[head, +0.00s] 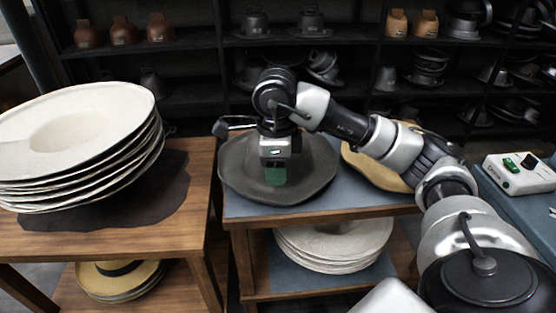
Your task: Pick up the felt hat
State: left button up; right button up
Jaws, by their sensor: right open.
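A dark grey wide-brimmed felt hat (313,178) lies on the blue-grey top of the middle table. My right gripper (275,178) is over the left part of this hat, pointing down, with green at its fingertips. It is open, and I cannot tell whether the fingertips touch the felt. The gripper and wrist hide part of the hat's crown. My left gripper is out of view.
A tan hat (362,168) lies right of the dark hat, partly behind my right arm. White hats (80,135) are stacked on the wooden table at left. More white hats (335,250) lie on the lower shelf. A control box (520,175) stands at right. Dark shelves (190,47) line the back.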

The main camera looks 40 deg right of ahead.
aim_at(275, 202)
jog(key=f, duration=0.9)
jog(key=shift+s+a+f, duration=0.1)
jog(key=shift+s+a, duration=0.05)
jog(key=shift+a, duration=0.05)
jog(key=shift+c, duration=0.4)
grip_shut()
